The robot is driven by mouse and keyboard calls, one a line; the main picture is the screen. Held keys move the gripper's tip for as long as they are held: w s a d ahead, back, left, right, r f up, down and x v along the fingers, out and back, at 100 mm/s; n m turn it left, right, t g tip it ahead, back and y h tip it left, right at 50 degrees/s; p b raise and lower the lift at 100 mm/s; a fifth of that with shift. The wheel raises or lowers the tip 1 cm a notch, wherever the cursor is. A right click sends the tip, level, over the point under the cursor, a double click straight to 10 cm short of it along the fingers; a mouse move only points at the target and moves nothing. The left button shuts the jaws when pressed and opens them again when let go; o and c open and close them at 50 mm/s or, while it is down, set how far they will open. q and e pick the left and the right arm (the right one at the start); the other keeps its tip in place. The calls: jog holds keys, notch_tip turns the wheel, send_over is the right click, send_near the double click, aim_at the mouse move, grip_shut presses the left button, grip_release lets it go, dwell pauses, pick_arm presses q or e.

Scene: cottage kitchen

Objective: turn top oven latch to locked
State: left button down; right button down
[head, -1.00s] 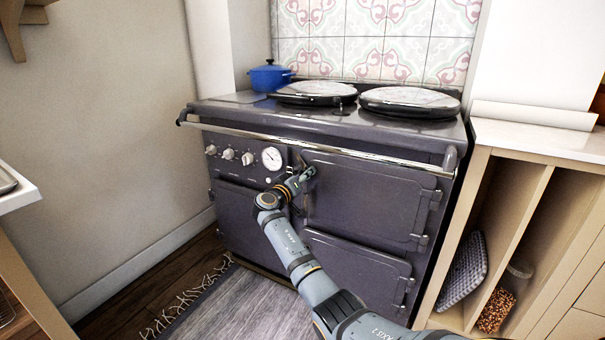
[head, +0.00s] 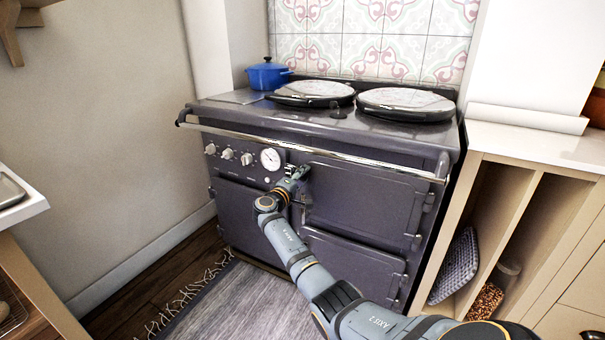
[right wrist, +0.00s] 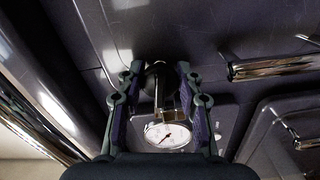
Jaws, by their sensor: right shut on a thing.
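The dark purple-grey range oven (head: 350,205) stands against the tiled wall, with its upper right door (head: 365,192) closed. My right gripper (head: 300,172) is at the left edge of that door, just right of the round gauge (head: 270,159). In the right wrist view my right gripper (right wrist: 160,82) has its fingers on either side of the top oven latch (right wrist: 160,84), a dark round knob with a shiny metal part, and is shut on it. In the head view the gripper mostly hides the latch. My left gripper is not in view.
A chrome rail (head: 320,148) runs across the oven front just above the gripper. A blue pot (head: 268,75) stands on the stove top. A wooden cabinet (head: 540,160) adjoins on the right. A fringed rug (head: 235,300) lies on the floor.

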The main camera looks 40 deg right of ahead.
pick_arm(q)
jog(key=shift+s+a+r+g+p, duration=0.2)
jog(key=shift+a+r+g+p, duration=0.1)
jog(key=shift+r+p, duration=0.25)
pick_arm(e)
jog(key=shift+n, duration=0.9)
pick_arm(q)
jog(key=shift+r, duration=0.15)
pick_arm(e)
jog(key=c, duration=0.9)
grip_release()
jog(key=shift+o, duration=0.2)
jog(key=shift+a, duration=0.1)
jog(key=v, duration=1.2)
jog(key=shift+f, duration=0.1)
